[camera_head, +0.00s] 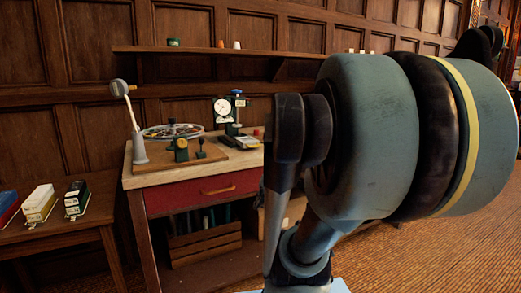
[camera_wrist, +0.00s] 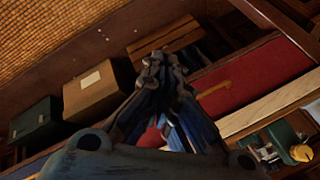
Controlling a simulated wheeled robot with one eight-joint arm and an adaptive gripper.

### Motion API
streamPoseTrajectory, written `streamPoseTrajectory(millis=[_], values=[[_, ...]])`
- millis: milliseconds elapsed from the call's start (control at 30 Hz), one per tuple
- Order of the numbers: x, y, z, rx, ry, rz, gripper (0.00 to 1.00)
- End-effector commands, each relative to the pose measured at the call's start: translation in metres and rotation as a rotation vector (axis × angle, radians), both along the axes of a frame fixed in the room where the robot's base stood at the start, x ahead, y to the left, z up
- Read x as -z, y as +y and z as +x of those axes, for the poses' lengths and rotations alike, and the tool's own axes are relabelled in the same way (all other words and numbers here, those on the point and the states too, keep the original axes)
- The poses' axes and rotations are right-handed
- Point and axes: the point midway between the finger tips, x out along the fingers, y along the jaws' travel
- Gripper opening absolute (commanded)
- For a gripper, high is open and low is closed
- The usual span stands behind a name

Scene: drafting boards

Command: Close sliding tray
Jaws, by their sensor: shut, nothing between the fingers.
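A red-fronted drawer (camera_head: 175,198) with a brass handle (camera_head: 216,190) sits under the top of a wooden workbench; it looks like the sliding tray. Its front appears close under the worktop edge, and I cannot tell whether a gap remains. My arm hides the right part of the bench. In the wrist view, the red front (camera_wrist: 262,75) and its handle (camera_wrist: 213,88) lie right of my gripper (camera_wrist: 153,62). The gripper's fingers are together and empty. I cannot tell whether they touch the bench. The fingers are hidden in the head view.
A lamp (camera_head: 136,130), a dial gauge (camera_head: 223,110) and small instruments stand on the worktop (camera_head: 150,180). A wooden crate (camera_head: 205,245) sits on the lower shelf. A side table (camera_head: 65,235) with boxes stands left. In the wrist view, boxes (camera_wrist: 90,95) lie left of the fingers.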

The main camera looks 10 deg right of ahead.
Motion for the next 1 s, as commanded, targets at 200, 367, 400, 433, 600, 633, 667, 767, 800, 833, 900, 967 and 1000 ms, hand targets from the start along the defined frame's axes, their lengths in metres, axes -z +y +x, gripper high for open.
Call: streamPoseTrajectory(millis=[200, 367, 400, 433, 600, 633, 667, 767, 800, 833, 900, 967, 1000], values=[[-0.051, -0.010, 0.086, 0.228, -0.153, 0.299, 0.00], [-0.088, -0.039, 0.142, 0.400, -0.263, 0.513, 0.00], [-0.097, -0.048, 0.153, 0.438, -0.288, 0.561, 0.00], [-0.102, -0.055, 0.161, 0.465, -0.305, 0.595, 0.00], [-0.125, -0.089, 0.191, 0.583, -0.380, 0.743, 0.00], [-0.128, -0.094, 0.194, 0.597, -0.388, 0.758, 0.00], [-0.130, -0.097, 0.196, 0.608, -0.395, 0.774, 0.00], [-0.134, -0.103, 0.202, 0.631, -0.409, 0.806, 0.00], [-0.134, -0.104, 0.203, 0.635, -0.411, 0.811, 0.00], [-0.135, -0.104, 0.205, 0.636, -0.412, 0.813, 0.00], [-0.134, -0.103, 0.208, 0.637, -0.412, 0.814, 0.00], [-0.133, -0.102, 0.213, 0.636, -0.412, 0.814, 0.00], [-0.132, -0.100, 0.217, 0.634, -0.411, 0.814, 0.00]])
